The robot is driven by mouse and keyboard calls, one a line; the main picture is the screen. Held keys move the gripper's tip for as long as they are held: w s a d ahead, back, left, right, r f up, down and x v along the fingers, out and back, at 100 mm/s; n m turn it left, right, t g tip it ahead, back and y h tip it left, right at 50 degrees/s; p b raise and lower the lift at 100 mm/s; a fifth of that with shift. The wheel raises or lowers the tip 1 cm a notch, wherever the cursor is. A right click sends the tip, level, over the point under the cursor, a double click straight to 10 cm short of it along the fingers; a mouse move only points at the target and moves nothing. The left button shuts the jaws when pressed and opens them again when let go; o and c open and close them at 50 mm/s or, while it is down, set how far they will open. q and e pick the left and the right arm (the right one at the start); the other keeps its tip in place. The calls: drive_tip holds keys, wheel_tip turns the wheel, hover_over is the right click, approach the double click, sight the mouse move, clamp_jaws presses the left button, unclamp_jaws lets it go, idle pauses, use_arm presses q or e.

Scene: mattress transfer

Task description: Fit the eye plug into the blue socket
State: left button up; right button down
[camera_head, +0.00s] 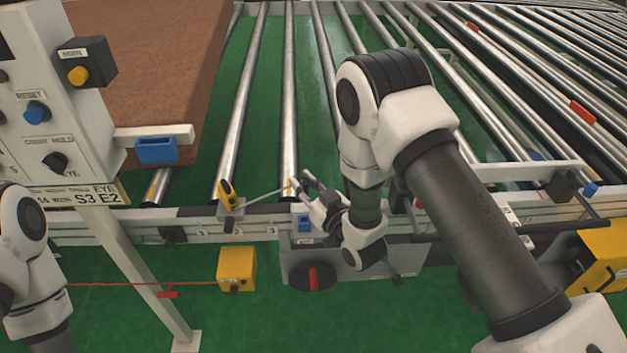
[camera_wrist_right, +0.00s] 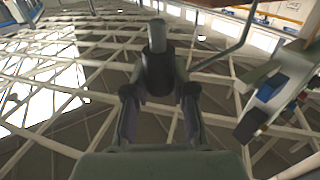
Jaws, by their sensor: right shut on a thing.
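My right gripper (camera_head: 308,190) is above the front rail, near the middle of the head view. In the right wrist view, its fingers (camera_wrist_right: 158,90) are shut on the eye plug (camera_wrist_right: 157,66), a dark cylinder with a grey end. A thin grey lead (camera_head: 265,195) runs from the gripper area to the yellow eye (camera_head: 228,194) on the rail. A blue socket (camera_head: 304,223) is on the grey box's face, just below and apart from the gripper. A blue part (camera_wrist_right: 270,88) shows at right in the wrist view. My left gripper is out of view.
Metal rollers (camera_head: 289,90) extend behind the rail. A red knob (camera_head: 313,278) and a yellow box (camera_head: 237,268) are below.

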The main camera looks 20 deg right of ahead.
drive_tip(key=shift+w+f, duration=0.25)
drive_tip(key=shift+f+b, duration=0.2)
drive_tip(key=shift+b, duration=0.1)
drive_tip(key=shift+s+f, duration=0.1)
drive_tip(key=shift+f, duration=0.15)
drive_tip(key=shift+f+b, duration=2.1)
drive_tip(key=shift+f, duration=0.25)
drive_tip(key=shift+f+b, duration=1.4)
drive_tip(key=shift+f, duration=0.3)
drive_tip(key=c, duration=0.9)
unclamp_jaws()
drive_tip(key=shift+s, duration=0.1)
